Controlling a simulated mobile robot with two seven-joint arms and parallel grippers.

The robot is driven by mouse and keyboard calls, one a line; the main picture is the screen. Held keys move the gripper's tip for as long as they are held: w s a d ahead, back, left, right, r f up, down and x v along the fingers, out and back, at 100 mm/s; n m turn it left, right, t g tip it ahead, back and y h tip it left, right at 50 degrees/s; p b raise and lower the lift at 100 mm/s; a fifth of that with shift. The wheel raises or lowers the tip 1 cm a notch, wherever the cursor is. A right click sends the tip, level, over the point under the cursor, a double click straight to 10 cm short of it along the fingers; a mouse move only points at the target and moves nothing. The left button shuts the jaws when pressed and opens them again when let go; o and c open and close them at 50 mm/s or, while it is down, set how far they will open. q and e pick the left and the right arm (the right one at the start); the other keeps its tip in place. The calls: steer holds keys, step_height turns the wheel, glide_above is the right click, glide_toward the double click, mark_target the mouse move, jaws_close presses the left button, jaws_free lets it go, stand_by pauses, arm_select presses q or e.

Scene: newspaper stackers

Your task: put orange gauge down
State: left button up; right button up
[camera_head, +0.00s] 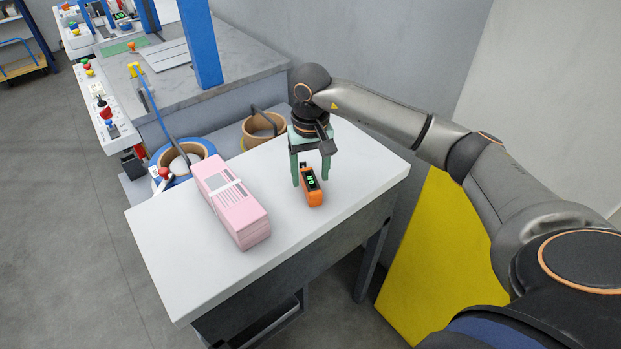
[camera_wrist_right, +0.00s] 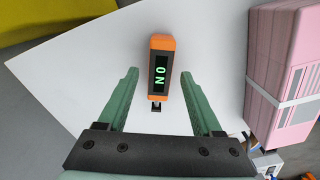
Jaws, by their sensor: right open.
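The orange gauge (camera_head: 314,198) is on the white table top (camera_head: 182,270), near its right part. It has a dark display with green lit letters. My right gripper (camera_head: 311,181) is above it with green fingers pointing down. In the right wrist view the gauge (camera_wrist_right: 162,43) shows between and beyond the two spread fingertips (camera_wrist_right: 160,75), with a gap on each side. The right gripper is open and holds nothing. My left gripper is not in view.
A pink banded stack (camera_head: 232,207) lies on the table left of the gauge. A grey workbench (camera_head: 225,65) with a blue post (camera_head: 201,45) and a button panel (camera_head: 101,105) stands behind. The table's front left area is bare. A yellow panel (camera_head: 440,260) is at the right.

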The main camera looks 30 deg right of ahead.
mark_target(311, 180)
step_height(311, 180, up, 10)
stand_by(0.3)
steer(key=shift+f, duration=0.1)
stand_by(0.4)
